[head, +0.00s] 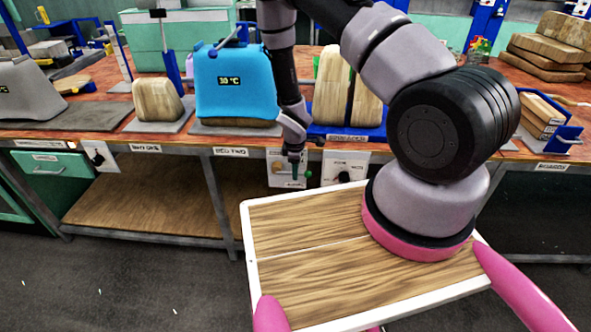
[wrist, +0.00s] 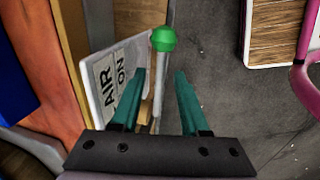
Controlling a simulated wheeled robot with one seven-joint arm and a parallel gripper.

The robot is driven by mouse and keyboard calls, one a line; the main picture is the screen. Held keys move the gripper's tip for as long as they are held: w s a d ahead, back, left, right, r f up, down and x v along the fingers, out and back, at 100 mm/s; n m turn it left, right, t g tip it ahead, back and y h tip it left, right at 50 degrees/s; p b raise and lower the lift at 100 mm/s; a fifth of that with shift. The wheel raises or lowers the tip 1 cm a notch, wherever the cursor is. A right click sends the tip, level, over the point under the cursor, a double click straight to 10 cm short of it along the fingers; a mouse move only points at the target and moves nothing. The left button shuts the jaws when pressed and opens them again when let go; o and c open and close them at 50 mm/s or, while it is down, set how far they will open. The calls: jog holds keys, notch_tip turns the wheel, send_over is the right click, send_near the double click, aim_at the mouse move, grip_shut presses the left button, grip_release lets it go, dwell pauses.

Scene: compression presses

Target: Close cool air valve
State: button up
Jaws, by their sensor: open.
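The valve panel (head: 286,182) is a white plate on the front edge of the workbench. In the wrist view the plate (wrist: 103,88) carries a label reading "AIR" and "ON". A green ball knob (wrist: 164,38) stands out from it, with a tan stem partly showing between my fingers; I take this as the cool air valve's handle. The knob also shows in the head view (head: 308,174). My gripper (wrist: 158,76) has its teal fingers open on either side, with the knob just beyond the tips. In the head view my gripper (head: 294,168) is small in front of the panel.
A second white panel with a black knob (head: 343,176) is just to the right. Above on the bench (head: 100,108) stand a blue press reading 30 °C (head: 235,95) and wooden blocks (head: 157,100). A wood-topped tray (head: 300,282) lies in front. Grey floor is open at left.

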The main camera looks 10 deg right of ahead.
grip_shut()
dwell(1.4)
